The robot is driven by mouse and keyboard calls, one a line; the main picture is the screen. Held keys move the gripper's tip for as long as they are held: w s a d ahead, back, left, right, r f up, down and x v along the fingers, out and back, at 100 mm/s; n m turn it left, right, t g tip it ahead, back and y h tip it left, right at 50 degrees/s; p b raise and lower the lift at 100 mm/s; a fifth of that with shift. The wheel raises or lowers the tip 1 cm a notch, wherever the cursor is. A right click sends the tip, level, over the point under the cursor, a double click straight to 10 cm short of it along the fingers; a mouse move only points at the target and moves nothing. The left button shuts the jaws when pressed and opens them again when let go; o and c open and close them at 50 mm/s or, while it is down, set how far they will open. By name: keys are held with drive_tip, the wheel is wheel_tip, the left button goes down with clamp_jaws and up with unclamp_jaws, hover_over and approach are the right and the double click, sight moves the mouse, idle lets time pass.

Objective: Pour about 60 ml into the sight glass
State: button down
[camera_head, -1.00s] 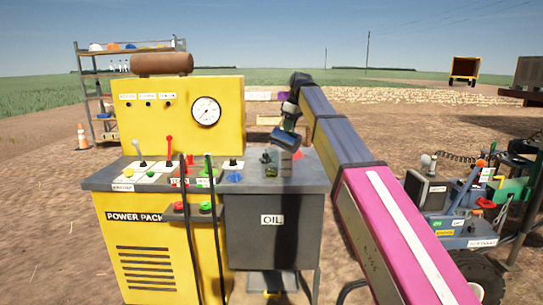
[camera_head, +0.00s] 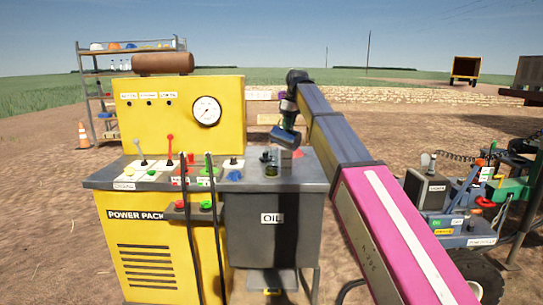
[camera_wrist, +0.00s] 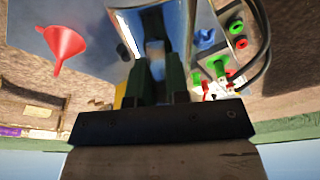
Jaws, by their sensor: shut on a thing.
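My gripper (camera_head: 289,121) is above the right end of the bench and shut on a grey metal can (camera_head: 285,139). In the wrist view my gripper's two dark fingers (camera_wrist: 156,82) clasp the can, whose shiny side (camera_wrist: 178,18) fills the top middle. The can looks tilted. Its mouth and any liquid are hidden.
A red funnel (camera_wrist: 62,46) lies close by on the grey bench top (camera_head: 312,176), above the OIL cabinet (camera_head: 272,240). A blue knob (camera_head: 234,175) and several levers are to the left. The yellow power pack panel (camera_head: 180,108) with a gauge (camera_head: 207,111) rises behind.

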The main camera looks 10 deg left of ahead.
drive_tip(key=shift+w+a+r+h, duration=0.1)
drive_tip(key=shift+a+r+h, duration=0.15)
drive_tip(key=shift+a+h, duration=0.05)
idle(0.6)
